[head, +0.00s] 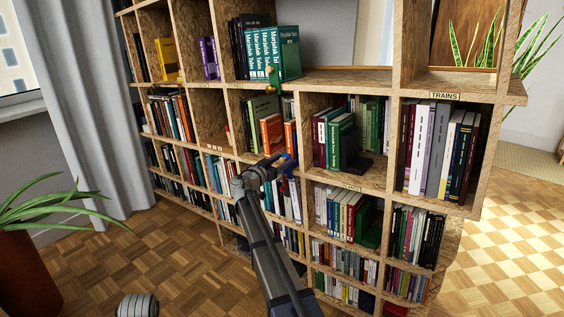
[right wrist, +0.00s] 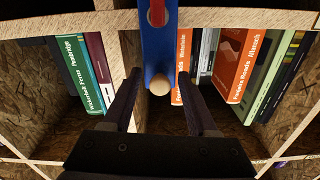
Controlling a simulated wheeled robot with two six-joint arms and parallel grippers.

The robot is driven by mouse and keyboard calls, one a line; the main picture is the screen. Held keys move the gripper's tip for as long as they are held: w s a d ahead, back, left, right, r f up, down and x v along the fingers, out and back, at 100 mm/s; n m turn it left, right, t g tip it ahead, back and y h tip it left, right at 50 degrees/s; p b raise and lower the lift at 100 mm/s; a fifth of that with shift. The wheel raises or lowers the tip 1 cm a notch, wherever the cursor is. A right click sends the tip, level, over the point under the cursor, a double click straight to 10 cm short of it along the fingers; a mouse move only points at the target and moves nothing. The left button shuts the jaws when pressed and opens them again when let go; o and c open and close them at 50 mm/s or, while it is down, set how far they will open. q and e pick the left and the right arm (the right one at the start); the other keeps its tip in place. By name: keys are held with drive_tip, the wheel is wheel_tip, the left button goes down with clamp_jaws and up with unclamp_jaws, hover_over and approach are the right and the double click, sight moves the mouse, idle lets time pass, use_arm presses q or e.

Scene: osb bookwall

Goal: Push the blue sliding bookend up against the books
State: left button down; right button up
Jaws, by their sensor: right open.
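The blue bookend (right wrist: 152,45) is an upright blue strip with a red mark and a pale round knob (right wrist: 160,86) in the right wrist view. In the head view only a small blue part (head: 289,160) shows behind my gripper. My right gripper (right wrist: 160,76) is open, with one finger on each side of the knob and visible gaps. In the head view the right gripper (head: 274,168) is at the shelf front. An orange book (right wrist: 181,70) appears close beside the bookend; whether they touch I cannot tell.
The wooden bookcase (head: 346,179) has many filled compartments. Orange books (head: 271,133) stand above the gripper, and green books with a black bookend (head: 350,152) stand to the right. A potted plant (head: 28,260) is at left. The parquet floor (head: 165,240) is clear.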

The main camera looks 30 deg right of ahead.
drive_tip(key=shift+c, duration=0.2)
clamp_jaws()
drive_tip(key=shift+a, duration=0.1)
idle(0.5)
